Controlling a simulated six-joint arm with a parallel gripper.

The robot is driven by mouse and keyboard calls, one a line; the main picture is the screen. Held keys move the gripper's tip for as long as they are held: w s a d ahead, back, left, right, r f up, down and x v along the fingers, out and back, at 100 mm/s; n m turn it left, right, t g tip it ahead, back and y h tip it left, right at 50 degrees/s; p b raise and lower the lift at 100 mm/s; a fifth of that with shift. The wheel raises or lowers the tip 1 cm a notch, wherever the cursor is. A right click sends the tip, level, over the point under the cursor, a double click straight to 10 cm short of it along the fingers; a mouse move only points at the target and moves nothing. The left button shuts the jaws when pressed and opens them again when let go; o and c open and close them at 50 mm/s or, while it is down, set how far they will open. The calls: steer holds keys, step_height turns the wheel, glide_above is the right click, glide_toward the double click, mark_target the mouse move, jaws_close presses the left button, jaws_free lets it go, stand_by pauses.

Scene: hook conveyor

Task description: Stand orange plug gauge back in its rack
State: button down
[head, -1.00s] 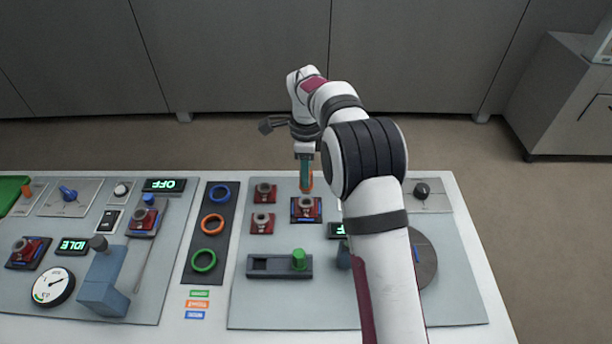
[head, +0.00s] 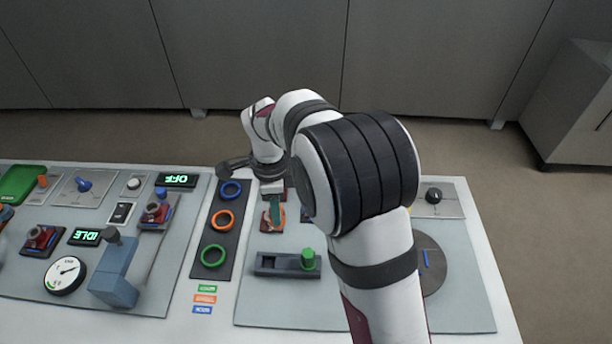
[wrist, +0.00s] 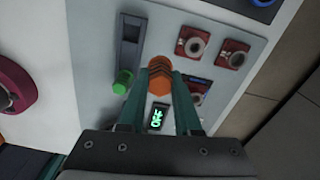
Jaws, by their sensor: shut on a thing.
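The orange plug gauge (wrist: 160,78) is between the fingertips of my gripper (wrist: 158,88) in the wrist view, and the jaws are shut on it. In the head view my gripper (head: 275,211) points down above the panel, behind the rack; the fingers partly cover the gauge there. The rack (head: 284,272) is a dark grey block with an empty recess toward its left end. A green plug (head: 308,259) stands at its right end. In the wrist view the rack (wrist: 131,30) and green plug (wrist: 123,82) lie left of the gauge, which appears apart from the rack.
A dark strip (head: 205,262) with blue, orange and green rings lies left of the rack. Red fixtures (wrist: 193,45) with grey round tops stand behind the rack, partly hidden by my arm in the head view. A dark round disc (head: 437,262) is at the right.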

steer(key=shift+n, duration=0.6)
steer(key=shift+s+a+f, duration=0.35)
steer(key=shift+s+f, duration=0.45)
steer(key=shift+s, duration=0.2)
steer(key=shift+s+a+f, duration=0.35)
steer(key=shift+s+f, duration=0.45)
steer(key=shift+s, duration=0.2)
steer(key=shift+s+a+f, duration=0.35)
steer(key=shift+s+f, duration=0.45)
steer(key=shift+s, duration=0.2)
steer(key=shift+f, duration=1.4)
steer(key=shift+c, duration=0.6)
jaws_free()
step_height(320, 180, up, 7)
